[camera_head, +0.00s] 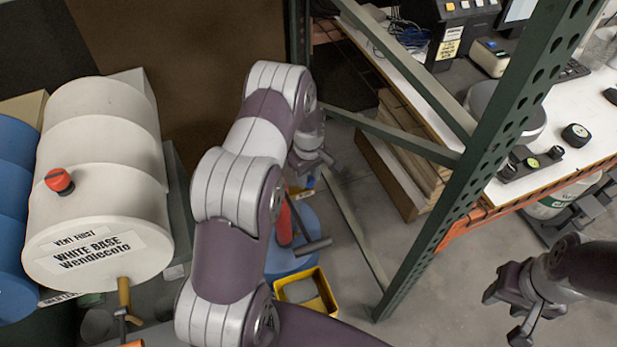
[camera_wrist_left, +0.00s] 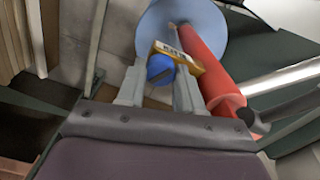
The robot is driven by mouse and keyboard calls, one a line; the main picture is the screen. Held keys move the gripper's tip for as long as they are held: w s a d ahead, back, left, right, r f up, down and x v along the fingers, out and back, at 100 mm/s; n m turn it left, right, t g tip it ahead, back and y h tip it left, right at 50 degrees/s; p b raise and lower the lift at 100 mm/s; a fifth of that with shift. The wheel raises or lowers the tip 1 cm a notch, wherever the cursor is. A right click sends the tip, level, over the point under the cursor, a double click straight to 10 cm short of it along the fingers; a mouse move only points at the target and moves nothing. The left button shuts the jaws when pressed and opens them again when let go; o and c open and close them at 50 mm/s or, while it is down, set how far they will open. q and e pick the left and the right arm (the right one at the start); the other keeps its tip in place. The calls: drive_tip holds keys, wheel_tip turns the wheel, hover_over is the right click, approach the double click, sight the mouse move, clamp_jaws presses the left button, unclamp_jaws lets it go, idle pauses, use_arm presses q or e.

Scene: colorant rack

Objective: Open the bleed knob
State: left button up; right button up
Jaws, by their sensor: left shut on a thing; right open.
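A blue knob (camera_wrist_left: 160,67) sits between the fingers of my left gripper (camera_wrist_left: 163,80) in the left wrist view. The gripper is shut on it. A yellow-orange labelled piece (camera_wrist_left: 178,56) is right beside the knob, next to a long red cylinder (camera_wrist_left: 205,68). In the head view my left gripper (camera_head: 314,161) is beyond my arm, above a blue round drum or base (camera_head: 300,232) and the red cylinder (camera_head: 283,222); the knob's details are too small to tell there. My right gripper (camera_head: 508,312) is open and empty at the lower right.
A white drum (camera_head: 100,190) with a red cap (camera_head: 59,181) and a brass tap (camera_head: 124,295) lies at the left. A yellow bin (camera_head: 306,294) stands on the floor. A green rack post (camera_head: 480,150) and a white bench (camera_head: 550,180) with several devices stand at the right.

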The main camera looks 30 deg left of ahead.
sight(308, 179)
use_arm(q)
drive_tip(key=n+b, duration=0.1)
drive_tip(key=n, duration=0.4)
drive_tip(key=shift+w+n, duration=0.1)
drive_tip(key=shift+n, duration=0.6)
drive_tip(key=o, duration=1)
drive_tip(key=shift+o, duration=0.2)
drive_tip(key=shift+r, duration=0.1)
drive_tip(key=shift+r, duration=0.35)
wheel_tip(308, 179, up, 12)
drive_tip(key=b, duration=0.2)
